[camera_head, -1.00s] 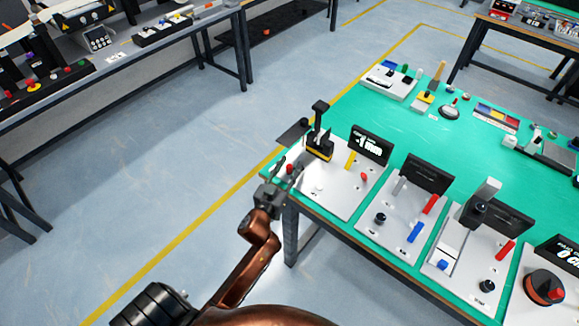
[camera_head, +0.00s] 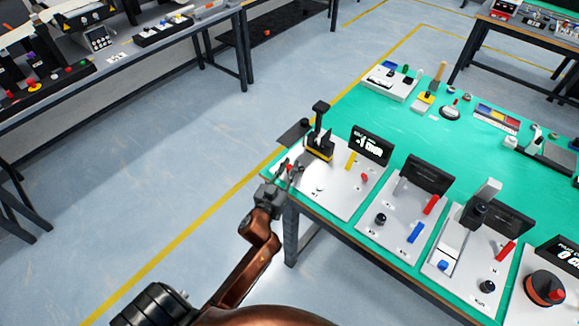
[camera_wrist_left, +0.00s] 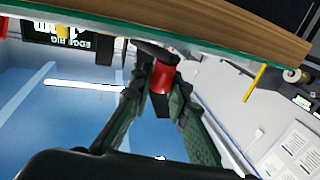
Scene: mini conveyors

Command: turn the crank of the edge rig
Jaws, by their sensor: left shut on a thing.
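The edge rig is a white plate (camera_head: 340,194) at the near left corner of the green table, with a dark display (camera_head: 371,145) behind it. Its crank has a red knob (camera_wrist_left: 164,76), which shows between my fingers in the left wrist view. My left gripper (camera_head: 284,174) is at the table's left edge, beside the rig plate. In the left wrist view, my left gripper (camera_wrist_left: 160,85) is shut on the red crank knob. The crank's arm is mostly hidden by the fingers. My right gripper is not in view.
A black-and-yellow stand (camera_head: 319,145) rises behind the rig's left side. A yellow lever (camera_head: 351,160) and a small red knob (camera_head: 364,177) are on the plate. Other panels with levers stand to the right. The floor left of the table is clear.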

